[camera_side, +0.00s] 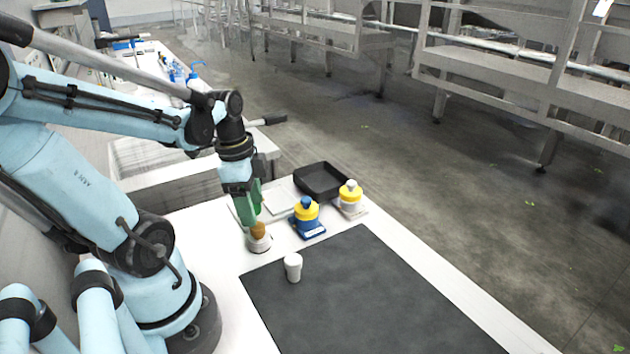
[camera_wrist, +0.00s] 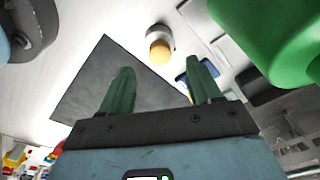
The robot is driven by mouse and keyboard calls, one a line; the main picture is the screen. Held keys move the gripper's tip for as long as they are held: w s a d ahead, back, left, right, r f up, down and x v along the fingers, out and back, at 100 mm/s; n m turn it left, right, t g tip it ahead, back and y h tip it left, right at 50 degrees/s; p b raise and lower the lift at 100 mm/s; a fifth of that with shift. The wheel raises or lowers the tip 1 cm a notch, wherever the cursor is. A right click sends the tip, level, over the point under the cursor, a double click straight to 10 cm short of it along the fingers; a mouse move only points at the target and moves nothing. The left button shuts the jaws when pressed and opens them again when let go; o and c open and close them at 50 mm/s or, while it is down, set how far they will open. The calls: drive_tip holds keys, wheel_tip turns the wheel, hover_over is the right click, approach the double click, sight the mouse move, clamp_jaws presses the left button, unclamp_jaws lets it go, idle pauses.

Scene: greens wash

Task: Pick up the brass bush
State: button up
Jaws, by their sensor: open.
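The brass bush (camera_side: 258,229) shows as a small orange-brown piece on a round white holder (camera_side: 259,246) near the mat's far left corner. In the wrist view the brass bush (camera_wrist: 160,52) is a rounded orange shape against the white holder (camera_wrist: 158,33), beyond the fingertips and between their directions. My gripper (camera_side: 250,219) points down close above the bush in the side view. Its green fingers also show in the wrist view (camera_wrist: 160,78), spread apart with nothing between them. Whether a finger touches the bush cannot be told.
A large green object (camera_wrist: 275,35) is close at the wrist view's upper right. The mat's front is clear.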

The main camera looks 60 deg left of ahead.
sight(257, 232)
drive_tip(key=shift+w+d+f, duration=0.1)
drive_tip(key=shift+f, duration=1.1)
drive_tip(key=shift+w+d+f, duration=0.1)
drive_tip(key=shift+f, duration=1.05)
drive_tip(key=shift+c, duration=0.3)
clamp_jaws()
drive_tip(key=shift+r, duration=0.15)
